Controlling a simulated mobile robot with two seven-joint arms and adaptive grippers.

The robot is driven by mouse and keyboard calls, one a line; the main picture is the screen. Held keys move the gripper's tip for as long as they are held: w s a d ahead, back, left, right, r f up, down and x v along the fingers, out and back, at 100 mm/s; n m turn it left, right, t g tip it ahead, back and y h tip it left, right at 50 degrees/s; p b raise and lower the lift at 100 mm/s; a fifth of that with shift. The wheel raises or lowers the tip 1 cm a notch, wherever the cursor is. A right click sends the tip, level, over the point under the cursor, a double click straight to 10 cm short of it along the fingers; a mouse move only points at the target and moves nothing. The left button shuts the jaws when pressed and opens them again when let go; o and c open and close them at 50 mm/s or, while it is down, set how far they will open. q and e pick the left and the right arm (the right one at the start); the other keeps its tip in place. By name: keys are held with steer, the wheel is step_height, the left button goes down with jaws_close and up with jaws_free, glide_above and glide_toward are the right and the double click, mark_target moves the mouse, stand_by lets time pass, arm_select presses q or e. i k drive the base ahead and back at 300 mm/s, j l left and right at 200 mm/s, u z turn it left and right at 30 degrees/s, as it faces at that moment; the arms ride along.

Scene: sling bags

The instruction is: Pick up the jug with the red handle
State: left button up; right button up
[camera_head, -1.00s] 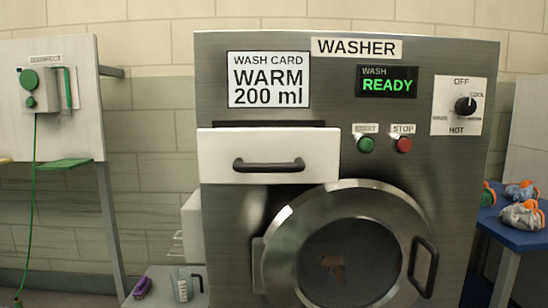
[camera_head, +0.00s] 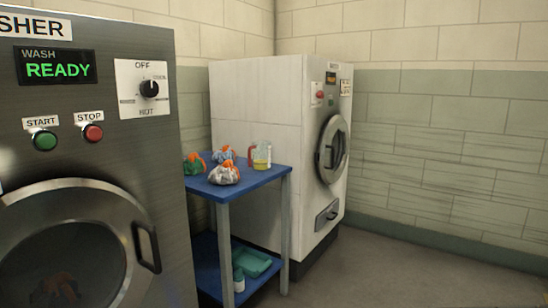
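A clear jug (camera_head: 261,158) with yellowish contents in its lower part stands upright on the blue table (camera_head: 270,175), near its right rear. Its handle is on the left side and looks reddish, though it is small in the picture. Neither of my grippers shows in this view.
Several bundles in sling bags, including a grey one (camera_head: 224,174), sit left of the jug. The washer (camera_head: 100,140) stands close on the left and a white machine (camera_head: 315,150) stands behind the table. The table's lower shelf holds a teal item (camera_head: 255,262). Floor at right is clear.

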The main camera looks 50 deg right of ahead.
mark_target(261, 150)
steer(key=z, duration=1.5)
steer(key=u, duration=1)
steer(key=i+l, duration=0.15)
steer(key=l, duration=0.3)
steer(key=i+l, duration=0.1)
steer(key=l, duration=0.35)
steer(key=i+l+u, duration=0.1)
steer(key=l, duration=0.35)
steer(key=i+l, duration=0.15)
steer(key=l, duration=0.3)
steer(key=i+l, duration=0.15)
steer(key=l, duration=0.3)
